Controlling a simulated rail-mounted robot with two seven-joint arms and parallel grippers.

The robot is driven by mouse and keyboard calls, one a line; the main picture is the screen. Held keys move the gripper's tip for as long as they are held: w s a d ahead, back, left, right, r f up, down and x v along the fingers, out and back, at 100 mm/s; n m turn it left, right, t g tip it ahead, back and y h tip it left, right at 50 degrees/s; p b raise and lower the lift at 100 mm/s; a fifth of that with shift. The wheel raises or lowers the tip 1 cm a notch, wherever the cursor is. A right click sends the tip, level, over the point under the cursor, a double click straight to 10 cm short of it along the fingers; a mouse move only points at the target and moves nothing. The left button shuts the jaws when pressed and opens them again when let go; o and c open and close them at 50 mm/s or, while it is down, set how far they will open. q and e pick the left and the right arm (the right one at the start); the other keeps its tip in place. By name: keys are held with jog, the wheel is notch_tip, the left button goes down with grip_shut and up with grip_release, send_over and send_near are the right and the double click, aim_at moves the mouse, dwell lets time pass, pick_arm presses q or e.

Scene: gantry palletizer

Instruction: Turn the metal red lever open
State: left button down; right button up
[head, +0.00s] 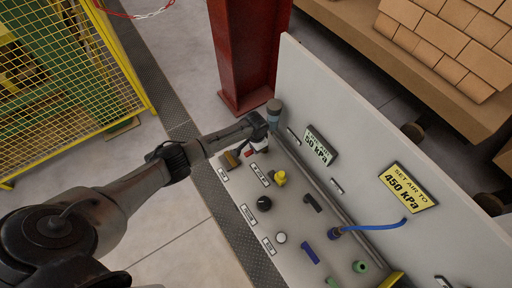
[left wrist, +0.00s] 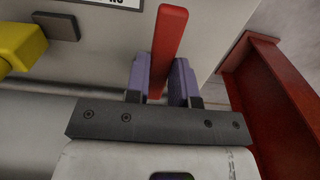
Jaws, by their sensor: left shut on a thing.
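The red lever (left wrist: 170,40) is a flat red bar in the left wrist view, rising from between the finger pads toward the top of the picture. My left gripper (left wrist: 162,82) is shut on it, with one purple pad on each side. In the head view my left gripper (head: 259,143) is at the far end of the panel bench, by the upright wall. The lever is mostly hidden there by the gripper; its mounting and turning angle cannot be made out. My right gripper is in neither view.
The bench holds a black knob (head: 264,203), a yellow fitting (head: 279,178), a blue hose (head: 375,226) and several small handles. A red column (head: 247,55) stands behind the panel's far end. A yellow mesh fence (head: 75,85) is at left. Open floor lies left of the bench.

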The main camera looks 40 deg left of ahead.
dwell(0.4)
pick_arm(q)
jog(key=c, duration=1)
grip_release()
jog(key=shift+o, duration=0.2)
notch_tip(320, 180, up, 14)
jog(key=shift+f, duration=0.1)
